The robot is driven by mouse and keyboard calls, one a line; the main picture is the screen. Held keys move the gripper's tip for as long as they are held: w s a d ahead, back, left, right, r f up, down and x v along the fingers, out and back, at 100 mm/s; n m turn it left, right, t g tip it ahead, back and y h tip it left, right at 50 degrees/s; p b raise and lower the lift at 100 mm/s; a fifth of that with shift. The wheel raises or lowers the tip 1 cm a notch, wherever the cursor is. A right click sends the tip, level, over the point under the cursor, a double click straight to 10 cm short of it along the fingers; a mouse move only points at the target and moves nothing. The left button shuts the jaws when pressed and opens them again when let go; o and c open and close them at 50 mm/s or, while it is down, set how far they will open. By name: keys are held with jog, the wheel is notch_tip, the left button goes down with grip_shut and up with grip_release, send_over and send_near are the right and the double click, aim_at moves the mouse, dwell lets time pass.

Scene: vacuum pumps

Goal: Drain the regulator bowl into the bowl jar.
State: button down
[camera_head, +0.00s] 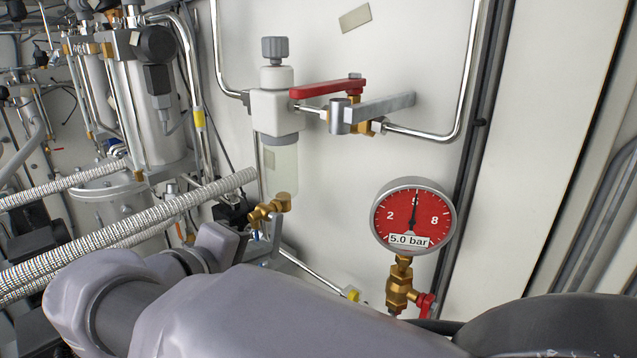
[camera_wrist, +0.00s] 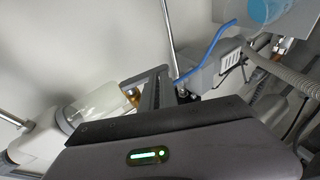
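The regulator (camera_head: 276,112) is a white block with a grey knob, mounted on the pale wall in the head view. Its clear bowl (camera_head: 281,165) hangs below it, with a brass drain fitting (camera_head: 272,207) at the bottom. My gripper (camera_head: 262,232) is close below the fitting, mostly hidden behind my own arm. In the wrist view the bowl (camera_wrist: 98,104) lies at the left, and the brass fitting (camera_wrist: 132,96) is beside a dark finger. I cannot tell whether the fingers touch it or are closed. A blue round vessel (camera_wrist: 266,10) at the upper right may be the jar.
A red-handled valve (camera_head: 330,88) is right of the regulator. A red-faced gauge (camera_head: 413,215) reads 5.0 bar. Braided hoses (camera_head: 130,218) cross at left. A blue tube (camera_wrist: 208,52) and a grey box (camera_wrist: 215,70) are near my gripper in the wrist view.

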jog(key=shift+w+d+f+b, duration=0.2)
jog(key=shift+w+f+b, duration=0.05)
jog(key=shift+f+b, duration=0.15)
dwell(0.5)
